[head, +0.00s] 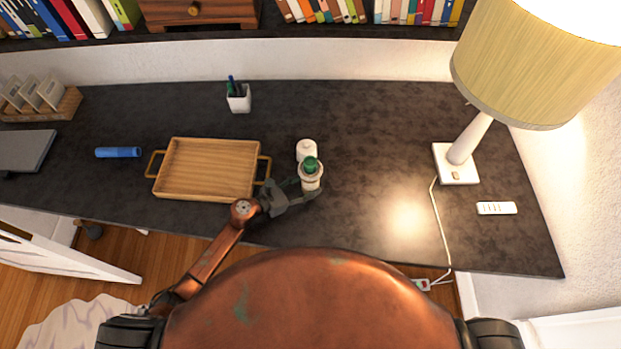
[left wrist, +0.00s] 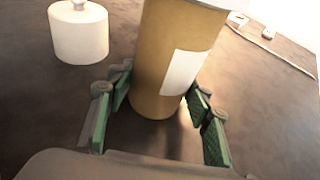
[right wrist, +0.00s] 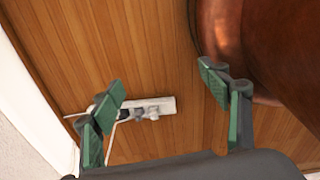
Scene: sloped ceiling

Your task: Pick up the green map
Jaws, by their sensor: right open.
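An upright brown cardboard tube with a green top (head: 311,164) stands near the middle of the desk; a rolled map is not otherwise recognisable. In the left wrist view the tube (left wrist: 165,75) shows a white label, and its lower end is between my left gripper's fingers (left wrist: 160,108). My left gripper (head: 298,190) reaches it from the left in the head view. The fingers are at or very near its sides; whether they press on it is unclear. My right gripper (right wrist: 160,85) is open and empty, low over the wooden floor, and hidden in the head view.
A white lidded jar (head: 306,149) stands close behind the tube. A wooden tray (head: 207,170) lies to the left, with a blue roll (head: 118,152) beyond it. A lamp (head: 467,145) and white remote (head: 497,208) are right. A power strip (right wrist: 150,108) lies on the floor.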

